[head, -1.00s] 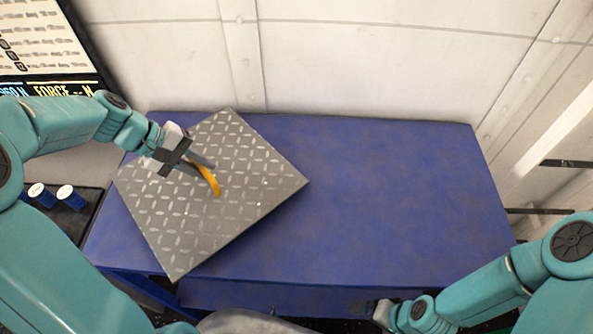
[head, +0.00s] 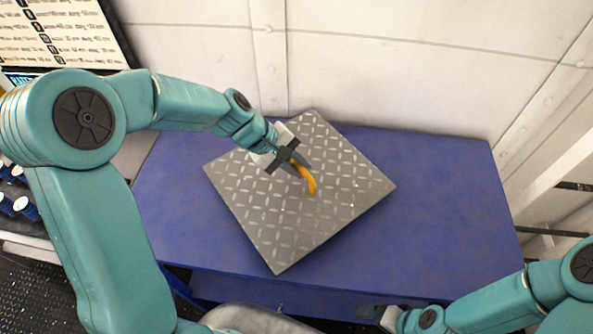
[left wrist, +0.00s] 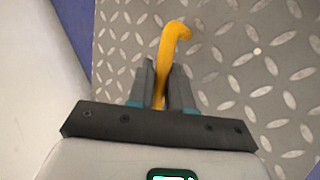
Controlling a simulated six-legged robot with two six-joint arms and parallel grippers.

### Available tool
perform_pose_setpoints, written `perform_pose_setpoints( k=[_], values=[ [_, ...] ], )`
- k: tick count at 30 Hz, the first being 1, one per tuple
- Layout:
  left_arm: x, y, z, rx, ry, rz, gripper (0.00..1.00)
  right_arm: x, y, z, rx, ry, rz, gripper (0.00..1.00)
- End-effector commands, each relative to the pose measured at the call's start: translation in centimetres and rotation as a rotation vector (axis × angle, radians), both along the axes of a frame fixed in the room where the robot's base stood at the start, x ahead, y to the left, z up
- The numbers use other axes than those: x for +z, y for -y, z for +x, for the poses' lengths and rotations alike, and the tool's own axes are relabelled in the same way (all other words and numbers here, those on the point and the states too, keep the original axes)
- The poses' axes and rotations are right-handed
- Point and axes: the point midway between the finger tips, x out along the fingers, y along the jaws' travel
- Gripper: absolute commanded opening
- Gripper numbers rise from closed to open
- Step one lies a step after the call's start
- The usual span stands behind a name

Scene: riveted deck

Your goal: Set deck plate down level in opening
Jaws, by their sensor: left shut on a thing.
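The deck plate (head: 262,208) is a grey square sheet with a raised diamond tread and a curved orange handle (head: 311,184). It shows over the blue table, turned so that one corner points toward me. My left gripper (head: 300,163) is shut on the orange handle at the middle of the plate. In the left wrist view the two fingers (left wrist: 160,88) close on the handle (left wrist: 168,45), with the tread plate (left wrist: 245,60) behind. How high the plate is above the table I cannot tell. My right gripper (head: 376,313) is partly visible at the bottom edge, dark and small. No opening is visible.
The blue table (head: 440,200) is bare to the right of the plate. A pale panelled wall (head: 400,70) stands behind it. A printed board (head: 60,35) is at the upper left. Blue containers with white tops (head: 20,200) are at the far left.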

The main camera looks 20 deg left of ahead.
Motion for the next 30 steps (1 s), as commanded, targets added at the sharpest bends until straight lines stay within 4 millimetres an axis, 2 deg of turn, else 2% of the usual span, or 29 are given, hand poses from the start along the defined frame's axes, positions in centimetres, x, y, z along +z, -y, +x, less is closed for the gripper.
perform_pose_setpoints(
  k=[6, 16, 17, 18, 19, 26, 30],
  values=[
    [-3.0, -0.2, -0.1, 0.002, -0.002, 0.000, 0.00, -0.1, 0.0, 0.0, 0.000, 0.000, 0.000, 1.00],
    [-3.4, -0.2, 0.0, 0.002, 0.000, 0.001, 0.00, -0.3, 0.0, 0.0, 0.000, 0.000, 0.000, 1.00],
    [-3.5, -0.2, -0.1, 0.001, -0.002, 0.002, 0.30, -0.2, 0.0, 0.0, 0.000, 0.000, 0.000, 1.00],
    [-3.5, -0.2, -0.1, 0.001, -0.002, 0.002, 0.43, -0.2, 0.0, 0.0, 0.000, 0.000, 0.000, 1.00],
    [-3.5, -0.2, -0.1, 0.001, -0.002, 0.002, 0.45, -0.2, 0.0, 0.0, 0.000, 0.000, 0.000, 1.00],
    [-3.4, -0.2, -0.1, 0.001, -0.002, 0.002, 0.45, -0.2, 0.0, 0.0, 0.000, 0.000, 0.000, 1.00],
    [-2.7, -0.6, -0.2, 0.002, 0.000, 0.001, 0.45, -0.1, 0.0, 0.0, 0.000, 0.000, 0.000, 1.00]
  ],
)
